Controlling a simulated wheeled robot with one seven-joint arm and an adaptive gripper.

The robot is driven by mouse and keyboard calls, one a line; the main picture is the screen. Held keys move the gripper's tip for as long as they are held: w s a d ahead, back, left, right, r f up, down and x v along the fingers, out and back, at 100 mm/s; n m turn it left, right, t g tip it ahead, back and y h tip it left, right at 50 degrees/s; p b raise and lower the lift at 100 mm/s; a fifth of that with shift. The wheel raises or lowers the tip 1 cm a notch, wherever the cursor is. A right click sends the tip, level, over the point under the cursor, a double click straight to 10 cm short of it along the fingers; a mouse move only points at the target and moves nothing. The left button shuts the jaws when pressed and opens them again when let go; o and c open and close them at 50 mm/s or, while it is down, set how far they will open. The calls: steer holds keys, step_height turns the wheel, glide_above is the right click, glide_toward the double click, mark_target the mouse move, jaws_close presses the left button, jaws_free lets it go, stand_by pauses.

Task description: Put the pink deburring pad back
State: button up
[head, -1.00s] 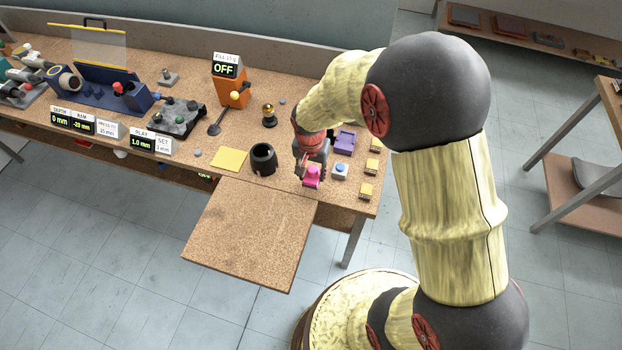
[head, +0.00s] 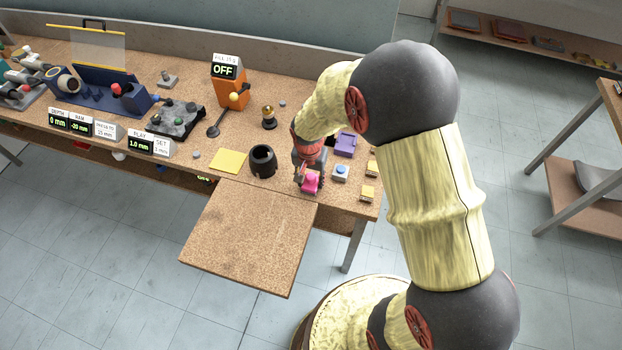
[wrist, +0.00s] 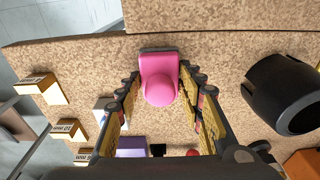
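The pink deburring pad (wrist: 160,82) has a flat pink plate with a round knob and a dark grey edge at its far side. It is near the bench's front edge; in the head view the pink pad (head: 310,184) is partly hidden by my gripper. My gripper (head: 307,176) points down over it. In the wrist view my gripper (wrist: 161,84) is open, one finger on each side of the pad, with a gap showing on both sides. I cannot tell whether the pad rests directly on the bench.
A black cylindrical cup (head: 263,160) stands left of the gripper, with a yellow sheet (head: 228,161) beyond it. A blue-topped white block (head: 340,172), a purple holder (head: 345,144) and small yellow blocks (head: 367,194) stand to the right. A bare board (head: 250,238) juts out in front.

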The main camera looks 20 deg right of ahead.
steer(key=o, duration=0.4)
steer(key=shift+c, duration=0.2)
step_height(320, 180, up, 13)
steer(key=s+p, duration=0.1)
steer(key=p, duration=0.2)
step_height(320, 180, up, 14)
steer(key=n+t, duration=0.2)
steer(key=n, duration=0.1)
glide_above(310, 179)
steer(key=s, duration=0.7)
steer(key=s+r+n+t, duration=0.2)
steer(key=s+r+n, duration=0.2)
steer(key=s+r, duration=0.4)
steer(key=s, duration=0.6)
steer(key=shift+d+t+y, duration=0.3)
steer(key=shift+d, duration=0.05)
